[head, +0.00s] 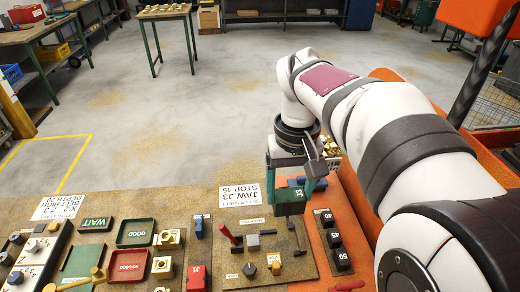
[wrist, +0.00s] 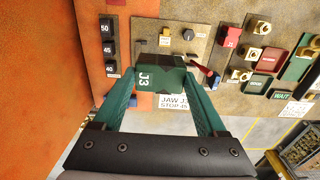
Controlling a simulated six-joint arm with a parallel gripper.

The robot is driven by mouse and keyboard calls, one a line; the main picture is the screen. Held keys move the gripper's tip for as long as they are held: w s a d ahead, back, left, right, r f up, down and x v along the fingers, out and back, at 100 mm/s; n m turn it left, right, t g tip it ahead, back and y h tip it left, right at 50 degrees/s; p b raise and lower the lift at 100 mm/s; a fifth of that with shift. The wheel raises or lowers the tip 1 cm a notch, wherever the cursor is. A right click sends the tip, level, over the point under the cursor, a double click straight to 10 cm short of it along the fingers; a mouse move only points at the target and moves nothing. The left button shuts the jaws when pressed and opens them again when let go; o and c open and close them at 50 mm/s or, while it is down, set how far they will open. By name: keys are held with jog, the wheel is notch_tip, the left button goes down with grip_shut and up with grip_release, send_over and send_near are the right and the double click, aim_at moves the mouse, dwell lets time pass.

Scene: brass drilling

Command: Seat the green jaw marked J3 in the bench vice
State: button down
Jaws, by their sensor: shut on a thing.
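The green jaw marked J3 (wrist: 165,79) is between the fingers of my gripper (wrist: 152,72), its white marking facing the wrist camera. In the head view the green jaw (head: 290,203) is held beneath my gripper (head: 296,186), by the back right corner of a tan plate (head: 300,262). The plate carries a red-handled lever (head: 228,234), a black knob (head: 249,269) and small grey blocks (head: 253,243). I cannot tell for certain which of these parts is the vice. The jaw's underside and any contact below it are hidden.
Black blocks 40, 45 and 50 (head: 334,238) stand right of the plate. A sign (head: 241,196) reads JAW J3 STOP 45. A blue block (head: 199,227) and a red block marked J1 (head: 196,278) stand left. GOOD (head: 136,232) and NO GOOD (head: 129,265) trays lie further left.

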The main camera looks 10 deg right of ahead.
jog(key=shift+w+d+f+n, duration=0.6)
jog(key=shift+w+f+n, duration=0.5)
jog(key=shift+f+n, duration=2.25)
jog(key=shift+w+d+f+n, duration=0.55)
jog(key=shift+w+f+n, duration=0.5)
jog(key=shift+f+n, duration=2.3)
jog(key=shift+w+d+f+n, duration=0.85)
jog(key=shift+f+n, duration=1.45)
jog(key=shift+f, duration=2.1)
jog(key=shift+w+a, duration=0.25)
jog(key=shift+f, duration=0.45)
jog(key=shift+f, duration=0.95)
grip_release()
